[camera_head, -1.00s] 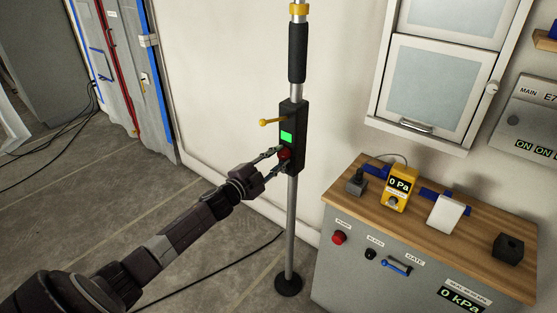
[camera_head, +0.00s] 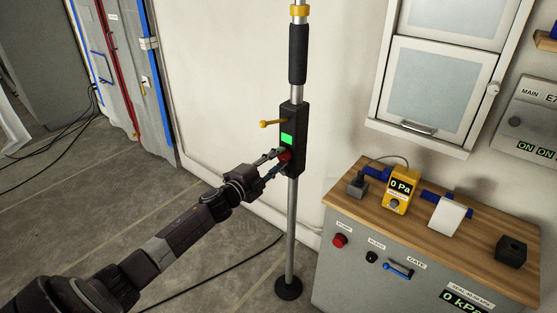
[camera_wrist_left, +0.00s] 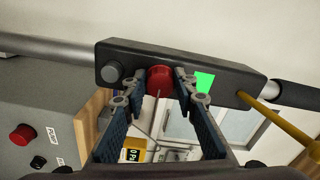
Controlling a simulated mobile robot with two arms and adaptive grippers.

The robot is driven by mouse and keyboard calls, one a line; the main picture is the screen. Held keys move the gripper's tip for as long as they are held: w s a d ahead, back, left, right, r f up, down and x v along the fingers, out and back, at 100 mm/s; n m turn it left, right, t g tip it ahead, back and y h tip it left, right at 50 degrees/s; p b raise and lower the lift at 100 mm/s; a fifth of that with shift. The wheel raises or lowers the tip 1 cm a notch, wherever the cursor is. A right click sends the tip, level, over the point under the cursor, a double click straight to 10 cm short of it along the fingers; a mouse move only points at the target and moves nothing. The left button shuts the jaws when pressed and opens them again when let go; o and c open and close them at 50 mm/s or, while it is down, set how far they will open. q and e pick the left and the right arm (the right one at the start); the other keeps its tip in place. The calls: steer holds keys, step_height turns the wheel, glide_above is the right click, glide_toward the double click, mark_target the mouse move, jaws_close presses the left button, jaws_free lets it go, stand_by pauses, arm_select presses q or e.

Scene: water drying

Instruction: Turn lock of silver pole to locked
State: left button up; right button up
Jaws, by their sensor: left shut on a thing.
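The silver pole (camera_head: 292,220) stands upright on a round black foot, with a black box (camera_head: 294,110) fixed partway up it. The box carries a green display (camera_head: 287,138), a yellow lever (camera_head: 270,123) and a red knob (camera_head: 284,156), the likely lock. My left gripper (camera_head: 279,156) is shut on the red knob. In the left wrist view the red knob (camera_wrist_left: 160,79) sits between the fingertips of the left gripper (camera_wrist_left: 160,85), with a thin mark on its face. The green display (camera_wrist_left: 204,82) is beside it. My right gripper is not in view.
A grey cabinet (camera_head: 345,272) with a wooden top stands to the right of the pole. It carries a yellow gauge (camera_head: 397,190) reading 0 Pa. A white wall cabinet (camera_head: 440,80) hangs above. Cables lie on the floor at left.

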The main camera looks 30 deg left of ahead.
arm_select(q)
steer(key=o, duration=1.1)
steer(key=shift+o, duration=0.3)
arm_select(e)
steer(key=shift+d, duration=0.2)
arm_select(q)
steer(key=shift+s, duration=0.1)
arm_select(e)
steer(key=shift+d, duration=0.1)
arm_select(q)
steer(key=s, duration=1.1)
steer(key=shift+s+a, duration=0.4)
steer(key=shift+a, duration=0.05)
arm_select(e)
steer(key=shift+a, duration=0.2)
